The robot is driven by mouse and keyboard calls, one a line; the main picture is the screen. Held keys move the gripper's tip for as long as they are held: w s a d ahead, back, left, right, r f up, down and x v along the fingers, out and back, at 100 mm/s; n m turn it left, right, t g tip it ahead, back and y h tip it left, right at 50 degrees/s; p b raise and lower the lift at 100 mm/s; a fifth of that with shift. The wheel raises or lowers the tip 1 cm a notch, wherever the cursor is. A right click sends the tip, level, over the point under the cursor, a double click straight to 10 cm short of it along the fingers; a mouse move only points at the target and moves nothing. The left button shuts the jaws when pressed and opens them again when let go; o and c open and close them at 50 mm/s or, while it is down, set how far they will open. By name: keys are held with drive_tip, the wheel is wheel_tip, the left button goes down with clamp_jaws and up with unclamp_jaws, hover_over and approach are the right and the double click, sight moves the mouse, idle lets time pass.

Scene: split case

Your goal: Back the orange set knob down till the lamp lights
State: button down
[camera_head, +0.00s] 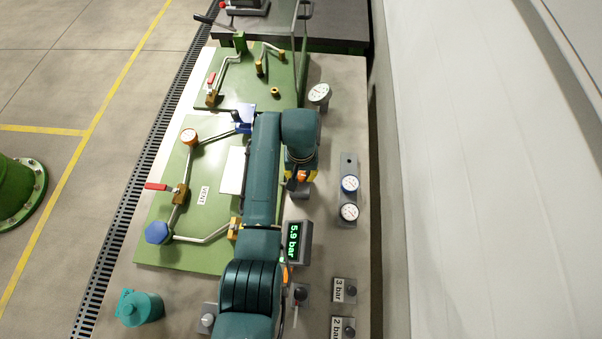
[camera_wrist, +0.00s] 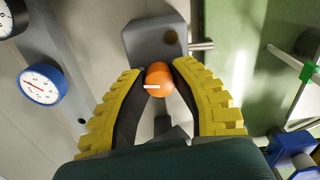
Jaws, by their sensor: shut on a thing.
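The orange set knob (camera_wrist: 160,73) has a white mark and sits at the grey block (camera_wrist: 145,38) in the wrist view. My gripper (camera_wrist: 158,82) is shut on the knob, one yellow-backed finger on each side. In the head view, my gripper (camera_head: 301,172) is partly hidden by my arm, and a bit of orange shows there. A small dark brownish disc (camera_wrist: 171,36) on the block may be the lamp; it shows no glow. A display (camera_head: 293,242) reads 5.9 bar in green.
A blue-rimmed gauge (camera_head: 349,184) and another gauge (camera_head: 348,212) stand right of my gripper. A green panel (camera_head: 160,250) with pipes and a red-handled valve (camera_head: 158,187) lies left. Plates marked 3 bar (camera_head: 338,291) and 2 bar (camera_head: 337,327) are at lower right.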

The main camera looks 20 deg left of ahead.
sight(301, 175)
drive_tip(key=shift+r+n+p, duration=0.2)
drive_tip(key=shift+n+p, duration=0.2)
drive_tip(key=shift+p, duration=0.1)
drive_tip(key=shift+f+n, duration=0.15)
drive_tip(key=shift+n, duration=0.15)
drive_tip(key=c, duration=0.8)
unclamp_jaws()
wheel_tip(301, 175, up, 12)
